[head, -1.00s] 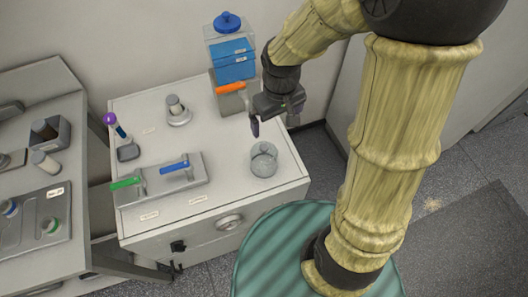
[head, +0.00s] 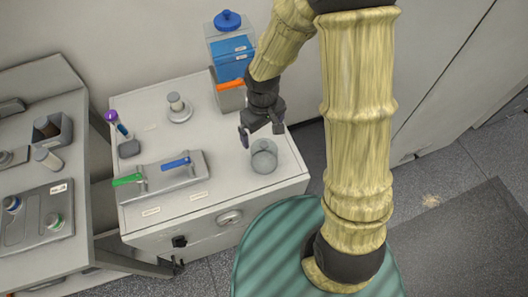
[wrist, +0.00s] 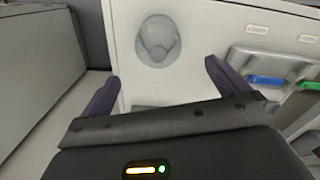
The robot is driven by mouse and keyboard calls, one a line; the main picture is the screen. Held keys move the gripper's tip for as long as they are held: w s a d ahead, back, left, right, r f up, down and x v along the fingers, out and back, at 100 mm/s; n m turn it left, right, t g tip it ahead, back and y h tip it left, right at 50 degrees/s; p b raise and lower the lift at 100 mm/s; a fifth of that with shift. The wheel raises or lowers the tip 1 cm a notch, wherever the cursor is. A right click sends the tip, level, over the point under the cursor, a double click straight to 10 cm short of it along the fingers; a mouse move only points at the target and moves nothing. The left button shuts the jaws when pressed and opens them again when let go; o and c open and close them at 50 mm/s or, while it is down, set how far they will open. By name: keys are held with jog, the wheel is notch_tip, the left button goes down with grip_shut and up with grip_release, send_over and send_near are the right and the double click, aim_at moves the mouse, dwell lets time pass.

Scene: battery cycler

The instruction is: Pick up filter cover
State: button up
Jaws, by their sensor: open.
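A clear, greyish round cover (head: 264,158), which looks like the filter cover, stands on the right front part of the white cabinet top (head: 225,165). It also shows in the wrist view (wrist: 157,40), beyond the fingertips and between their lines. My gripper (head: 262,132) is open and empty, with its dark purple fingers spread. It is above and just behind the cover in the head view, apart from it. In the wrist view my gripper (wrist: 162,75) has nothing between its fingers.
A grey block with green (head: 128,180) and blue (head: 176,163) handles lies left of the cover. A clear container with blue contents (head: 232,58) stands at the back, an orange-handled item (head: 231,84) below it. A grey bench (head: 85,200) stands left.

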aim_at(263, 143)
notch_tip(263, 143, down, 5)
jog(key=shift+r, duration=0.1)
dwell(0.4)
jog(key=shift+w+f+p, duration=0.15)
jog(key=shift+f+p, duration=0.45)
jog(key=shift+f, duration=2.05)
jog(key=c, duration=0.8)
